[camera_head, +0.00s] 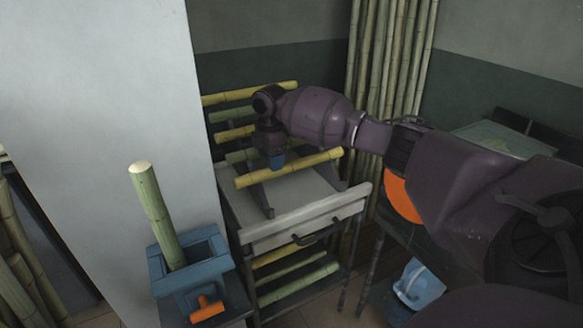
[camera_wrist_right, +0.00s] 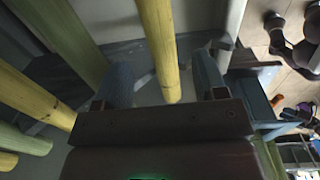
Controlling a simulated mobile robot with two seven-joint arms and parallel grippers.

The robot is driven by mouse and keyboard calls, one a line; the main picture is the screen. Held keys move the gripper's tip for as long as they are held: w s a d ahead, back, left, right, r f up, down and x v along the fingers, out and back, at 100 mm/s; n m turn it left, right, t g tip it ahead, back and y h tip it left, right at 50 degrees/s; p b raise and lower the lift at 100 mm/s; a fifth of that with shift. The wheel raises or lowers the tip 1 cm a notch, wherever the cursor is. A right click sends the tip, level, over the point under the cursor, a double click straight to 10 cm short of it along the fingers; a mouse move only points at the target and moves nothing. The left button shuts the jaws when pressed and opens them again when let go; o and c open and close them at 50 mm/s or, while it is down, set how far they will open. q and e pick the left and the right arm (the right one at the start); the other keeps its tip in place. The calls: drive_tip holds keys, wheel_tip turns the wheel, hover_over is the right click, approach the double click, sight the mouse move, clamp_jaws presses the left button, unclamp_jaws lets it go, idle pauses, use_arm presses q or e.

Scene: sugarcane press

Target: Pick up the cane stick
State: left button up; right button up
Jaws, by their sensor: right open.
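A yellow cane stick (camera_head: 312,163) lies across the front of the rack on the cabinet. My right gripper (camera_head: 277,162) is over it, pointing down, its fingertips at the stick near its middle. In the right wrist view the two blue fingers (camera_wrist_right: 160,68) are spread, with a yellow cane stick (camera_wrist_right: 158,42) running between them. The fingers do not look closed on it. My left gripper is not in view.
Several more canes (camera_head: 232,115) lie on the rack behind. A blue press box (camera_head: 190,272) with an upright cane (camera_head: 154,212) and an orange handle (camera_head: 207,309) stands at lower left. Tall canes (camera_head: 388,60) lean at the back wall. The cabinet drawer (camera_head: 300,228) is shut.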

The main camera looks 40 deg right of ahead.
drive_tip(key=f, duration=0.3)
drive_tip(key=f+b, duration=0.1)
drive_tip(key=shift+w+a+f, duration=0.1)
drive_tip(key=shift+a+f, duration=0.2)
drive_tip(key=shift+f, duration=0.05)
drive_tip(key=shift+r, duration=0.1)
drive_tip(key=shift+c, duration=0.3)
drive_tip(key=c, duration=1)
clamp_jaws()
drive_tip(key=shift+r, duration=0.1)
